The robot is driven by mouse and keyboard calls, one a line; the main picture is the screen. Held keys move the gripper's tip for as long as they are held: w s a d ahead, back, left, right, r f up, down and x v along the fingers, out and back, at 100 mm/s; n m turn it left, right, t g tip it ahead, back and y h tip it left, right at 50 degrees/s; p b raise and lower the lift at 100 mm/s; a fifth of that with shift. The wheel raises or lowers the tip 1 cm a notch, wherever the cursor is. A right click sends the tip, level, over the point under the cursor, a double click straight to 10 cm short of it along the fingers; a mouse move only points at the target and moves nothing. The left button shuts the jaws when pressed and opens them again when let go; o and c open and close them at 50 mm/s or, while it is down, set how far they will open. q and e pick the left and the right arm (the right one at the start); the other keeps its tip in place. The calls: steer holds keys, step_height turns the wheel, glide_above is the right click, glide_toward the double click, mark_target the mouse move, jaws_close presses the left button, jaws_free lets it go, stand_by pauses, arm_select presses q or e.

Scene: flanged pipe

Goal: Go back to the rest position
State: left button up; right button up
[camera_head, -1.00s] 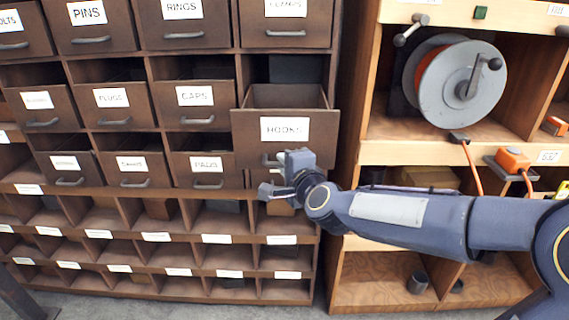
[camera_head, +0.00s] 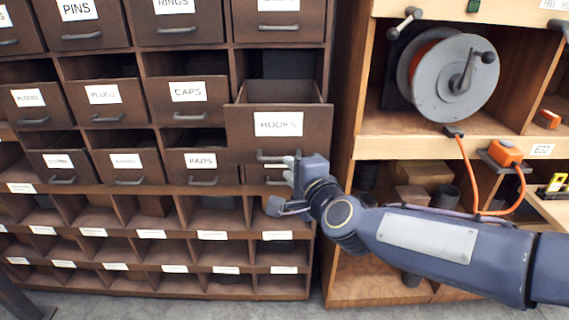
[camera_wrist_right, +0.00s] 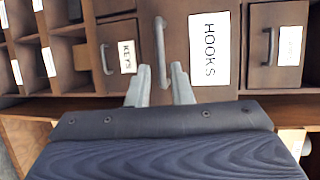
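My right gripper (camera_head: 289,170) is just in front of and below the handle of the HOOKS drawer (camera_head: 278,124). My right arm reaches in from the right edge. My left gripper is not in view.
A dark cabinet with labelled drawers and open bins (camera_head: 150,234) fills the left and middle. The CAPS drawer (camera_head: 188,103) is to the left of HOOKS. On the right, a wooden shelf holds a cable reel (camera_head: 455,80) and an orange plug box (camera_head: 505,152) with a hanging cable.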

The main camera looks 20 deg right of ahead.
steer(key=shift+s, duration=0.45)
steer(key=s+d+f+n+g+p, duration=0.1)
steer(key=s+f+n+g, duration=0.2)
steer(key=s+n, duration=0.2)
steer(key=s+d+f+n+g+y+p, duration=0.1)
steer(key=s+f+n+g, duration=0.2)
steer(key=s, duration=0.8)
steer(key=s+d+f+n+g+p, duration=0.1)
steer(key=s+f+n+g, duration=0.3)
steer(key=s+n, duration=0.4)
steer(key=shift+s+d+f+y, duration=0.25)
steer(key=shift+s+f+y, duration=0.15)
steer(key=shift+s+f, duration=0.1)
